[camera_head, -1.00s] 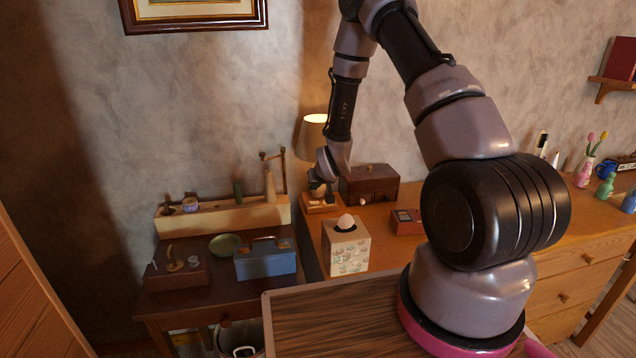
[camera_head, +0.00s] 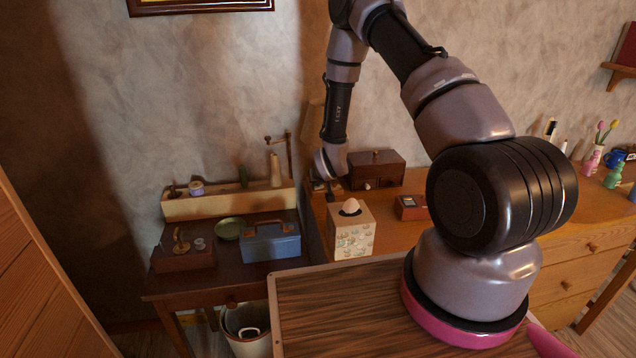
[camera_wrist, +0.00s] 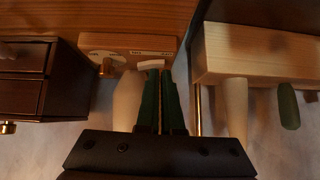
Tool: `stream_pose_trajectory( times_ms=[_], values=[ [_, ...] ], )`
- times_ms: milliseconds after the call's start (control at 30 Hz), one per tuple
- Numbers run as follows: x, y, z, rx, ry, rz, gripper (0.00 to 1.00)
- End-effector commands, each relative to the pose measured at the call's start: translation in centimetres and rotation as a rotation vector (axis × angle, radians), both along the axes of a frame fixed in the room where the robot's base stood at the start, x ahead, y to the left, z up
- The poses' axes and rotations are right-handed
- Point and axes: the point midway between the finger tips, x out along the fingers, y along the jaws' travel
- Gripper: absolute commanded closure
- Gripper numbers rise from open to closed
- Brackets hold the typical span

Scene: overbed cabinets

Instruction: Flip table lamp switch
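The table lamp's shade (camera_head: 313,117) is unlit in the head view, partly hidden behind my arm. In the wrist view its wooden base (camera_wrist: 135,43) shows printed marks, a small brass knob (camera_wrist: 105,68) and a pale switch piece (camera_wrist: 151,64). The lamp's beige body (camera_wrist: 127,98) stands beside my fingers. My gripper (camera_wrist: 160,76) has its two green fingers close together, shut with nothing visible between them. The fingertips are at the pale switch piece; I cannot tell whether they touch it. In the head view my gripper (camera_head: 332,192) is small and dark at the lamp base.
A dark drawer box (camera_head: 376,170) stands right of the lamp. A tissue box (camera_head: 351,232) is in front of it. A pale wooden shelf box (camera_head: 230,203) with upright items is to the left, above a blue toolbox (camera_head: 270,242). The wooden cabinet top between is narrow.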

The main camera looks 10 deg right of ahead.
Motion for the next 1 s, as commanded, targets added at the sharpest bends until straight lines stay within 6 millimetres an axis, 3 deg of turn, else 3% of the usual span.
stream_pose_trajectory(
  times_ms=[600, 1000],
  values=[
    [-0.2, -1.8, 0.0, 0.002, 0.006, -0.006, 1.0],
    [0.1, -1.8, 0.4, 0.004, 0.003, -0.003, 1.0]
  ],
)
